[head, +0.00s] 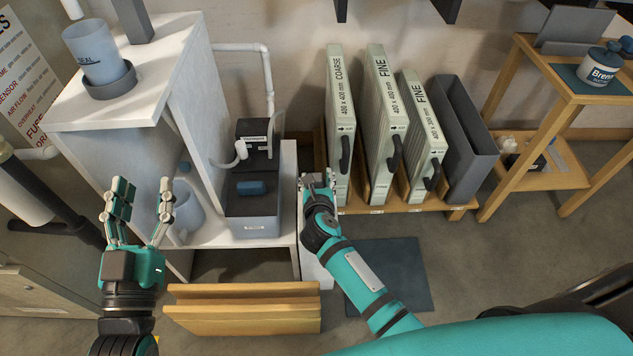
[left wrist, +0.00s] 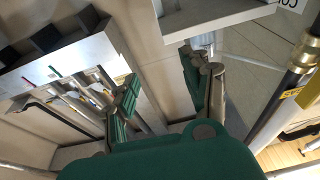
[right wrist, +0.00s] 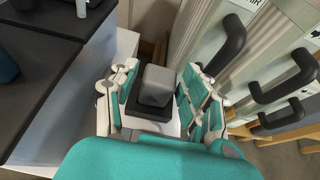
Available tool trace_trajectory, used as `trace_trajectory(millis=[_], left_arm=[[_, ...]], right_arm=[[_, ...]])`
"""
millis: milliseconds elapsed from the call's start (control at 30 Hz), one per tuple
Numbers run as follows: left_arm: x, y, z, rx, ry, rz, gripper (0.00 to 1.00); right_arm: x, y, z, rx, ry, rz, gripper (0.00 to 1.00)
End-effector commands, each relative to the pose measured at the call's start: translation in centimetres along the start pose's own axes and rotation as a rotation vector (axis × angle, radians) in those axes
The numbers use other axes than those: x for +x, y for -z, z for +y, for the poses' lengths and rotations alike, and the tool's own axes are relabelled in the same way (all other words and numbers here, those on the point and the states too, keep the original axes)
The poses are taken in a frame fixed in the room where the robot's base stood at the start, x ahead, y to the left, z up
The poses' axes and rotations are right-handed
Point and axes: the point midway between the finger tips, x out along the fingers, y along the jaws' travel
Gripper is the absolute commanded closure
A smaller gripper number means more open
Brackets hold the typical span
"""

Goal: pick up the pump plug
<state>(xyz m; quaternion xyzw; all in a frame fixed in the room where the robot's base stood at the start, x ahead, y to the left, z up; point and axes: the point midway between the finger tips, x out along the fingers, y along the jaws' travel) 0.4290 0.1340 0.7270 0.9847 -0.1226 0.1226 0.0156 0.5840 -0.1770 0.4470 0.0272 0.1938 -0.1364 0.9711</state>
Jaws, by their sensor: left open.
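A small grey block on a black base, which looks like the pump plug (right wrist: 156,85), shows in the right wrist view on top of a narrow white post. My right gripper (head: 318,180) is open there. In the right wrist view its fingers (right wrist: 158,98) stand on both sides of the block, with gaps visible, so it does not look gripped. In the head view the gripper hides most of the block. My left gripper (head: 142,205) is open and empty, in front of the white cabinet; its spread fingers also show in the left wrist view (left wrist: 165,95).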

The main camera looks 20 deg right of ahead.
Motion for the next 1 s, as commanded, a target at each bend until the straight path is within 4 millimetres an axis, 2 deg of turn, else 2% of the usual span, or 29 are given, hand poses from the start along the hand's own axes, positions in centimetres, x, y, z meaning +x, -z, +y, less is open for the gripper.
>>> trace_trajectory(millis=[67, 300, 700, 867, 1000], left_arm=[[0.0, 0.0, 0.0, 0.0, 0.0, -0.001, 0.52], [0.0, -0.1, 0.0, 0.0, 0.001, -0.002, 0.52], [0.0, -0.3, -0.1, 0.0, 0.001, -0.026, 0.52], [-0.3, -2.2, -0.3, 0.003, 0.007, -0.14, 0.52], [-1.2, -4.6, -0.7, 0.006, 0.016, -0.292, 0.52]], right_arm=[[0.0, 0.0, 0.0, 0.0, 0.0, 0.0, 0.66], [0.0, 0.0, 0.0, 0.0, 0.0, 0.0, 0.97], [-0.1, -0.3, 0.0, 0.001, 0.0, -0.001, 0.98], [-0.5, -1.1, 0.0, 0.001, 0.0, -0.001, 0.98], [-0.9, -2.1, 0.0, 0.001, 0.0, -0.002, 0.98]])
